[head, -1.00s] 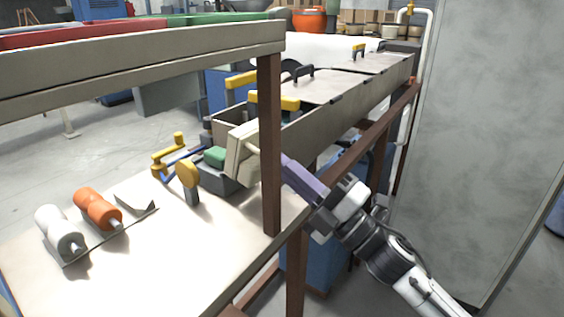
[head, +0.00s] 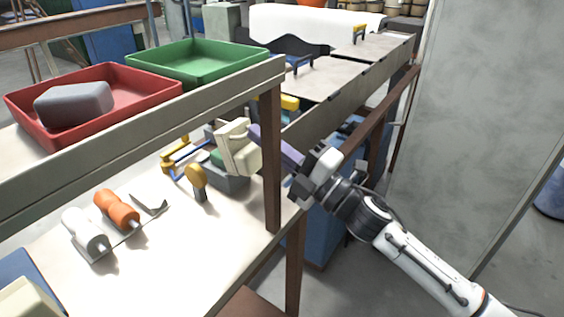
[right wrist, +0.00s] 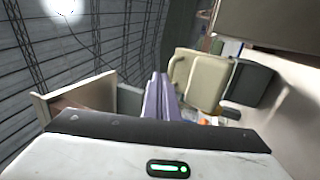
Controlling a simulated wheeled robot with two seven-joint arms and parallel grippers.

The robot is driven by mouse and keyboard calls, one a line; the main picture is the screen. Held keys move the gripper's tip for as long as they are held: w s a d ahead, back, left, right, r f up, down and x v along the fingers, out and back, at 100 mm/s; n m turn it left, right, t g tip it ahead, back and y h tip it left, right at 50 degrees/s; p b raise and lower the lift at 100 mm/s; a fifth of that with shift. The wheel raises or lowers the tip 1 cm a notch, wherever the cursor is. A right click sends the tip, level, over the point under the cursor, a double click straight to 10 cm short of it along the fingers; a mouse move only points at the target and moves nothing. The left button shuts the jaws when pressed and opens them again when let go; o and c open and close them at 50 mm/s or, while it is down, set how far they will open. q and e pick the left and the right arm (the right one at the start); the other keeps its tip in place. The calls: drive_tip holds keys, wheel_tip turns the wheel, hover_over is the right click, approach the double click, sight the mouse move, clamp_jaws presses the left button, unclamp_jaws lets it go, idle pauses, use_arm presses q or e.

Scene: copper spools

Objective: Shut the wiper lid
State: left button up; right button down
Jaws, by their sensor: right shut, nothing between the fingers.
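The wiper lid (head: 243,156) is a cream panel with a handle, standing up open at the near right side of a small grey box (head: 232,183). A green pad (head: 216,158) shows in the box, partly hidden by the lid. The lid also shows in the right wrist view (right wrist: 187,68), right of my fingers, with the grey box (right wrist: 252,84) behind it. My right gripper (head: 254,132) has purple fingers, shut and empty, with its tips close beside the lid's right side. I cannot tell whether they touch. My left gripper is out of view.
A brown post (head: 272,165) and a grey shelf beam (head: 150,125) stand close to my right gripper. A yellow-topped knob (head: 196,178), an orange roller (head: 115,208) and a white roller (head: 85,232) are on the bench. Red (head: 130,122) and green (head: 200,65) trays sit above.

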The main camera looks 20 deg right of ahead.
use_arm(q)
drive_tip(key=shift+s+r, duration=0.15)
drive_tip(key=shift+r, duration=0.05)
use_arm(e)
drive_tip(key=shift+w+a+r, duration=0.3)
drive_tip(key=shift+w, duration=0.05)
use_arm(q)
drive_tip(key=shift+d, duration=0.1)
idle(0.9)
